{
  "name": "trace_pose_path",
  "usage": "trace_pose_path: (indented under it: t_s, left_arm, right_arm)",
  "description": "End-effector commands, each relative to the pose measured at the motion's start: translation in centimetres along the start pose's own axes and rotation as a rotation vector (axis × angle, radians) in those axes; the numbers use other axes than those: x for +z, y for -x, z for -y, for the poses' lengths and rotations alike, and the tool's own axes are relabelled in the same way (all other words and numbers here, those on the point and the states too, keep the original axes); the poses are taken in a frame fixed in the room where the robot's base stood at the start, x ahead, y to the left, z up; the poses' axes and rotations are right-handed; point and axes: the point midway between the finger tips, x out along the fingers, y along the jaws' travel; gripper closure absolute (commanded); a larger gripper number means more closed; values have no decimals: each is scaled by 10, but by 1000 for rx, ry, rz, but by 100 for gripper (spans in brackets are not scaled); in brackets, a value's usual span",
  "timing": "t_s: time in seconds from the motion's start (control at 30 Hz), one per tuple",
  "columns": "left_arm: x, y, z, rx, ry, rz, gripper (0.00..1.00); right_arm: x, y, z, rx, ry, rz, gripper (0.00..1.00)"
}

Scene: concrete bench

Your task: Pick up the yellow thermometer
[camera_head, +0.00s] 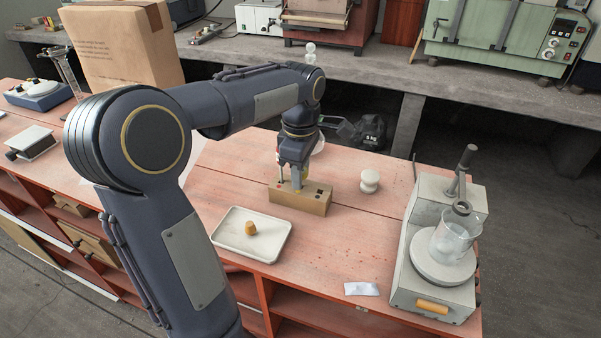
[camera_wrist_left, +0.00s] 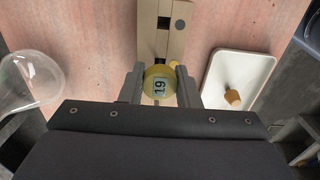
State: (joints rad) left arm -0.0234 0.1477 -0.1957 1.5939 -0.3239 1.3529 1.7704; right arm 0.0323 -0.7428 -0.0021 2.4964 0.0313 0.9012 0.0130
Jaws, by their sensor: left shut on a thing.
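The yellow thermometer (camera_wrist_left: 159,72), with a round face showing a number, sits between the two fingers of my left gripper (camera_wrist_left: 159,88) in the left wrist view. The fingers are shut on it from both sides. In the head view my left gripper (camera_head: 293,178) points down over the wooden block (camera_head: 300,200), and the arm and fingers hide most of the thermometer. The block, with dark slots in its top, also shows in the left wrist view (camera_wrist_left: 176,45). I cannot tell whether the thermometer still touches the block. My right gripper is not in view.
A white tray (camera_head: 226,243) with a cork-coloured stopper (camera_head: 250,228) lies in front of the block. A white round piece (camera_head: 370,181) stands to its right. A grey stirrer (camera_head: 432,255) with a glass beaker (camera_head: 455,240) is at the right. A cardboard box (camera_head: 120,45) stands behind.

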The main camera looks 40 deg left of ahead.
Motion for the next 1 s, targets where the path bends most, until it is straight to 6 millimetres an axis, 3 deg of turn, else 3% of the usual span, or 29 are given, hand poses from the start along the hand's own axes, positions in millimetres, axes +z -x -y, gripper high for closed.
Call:
trace_pose_path:
  t_s: [0.23,0.6,1.0]
  left_arm:
    - [0,11,-1,3,0,1,92]
    - [0,82,-1,3,0,1,92]
    - [0,117,0,0,0,0,92]
  right_arm:
    - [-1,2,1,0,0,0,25]
    - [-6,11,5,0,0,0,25]
    - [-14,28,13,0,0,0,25]
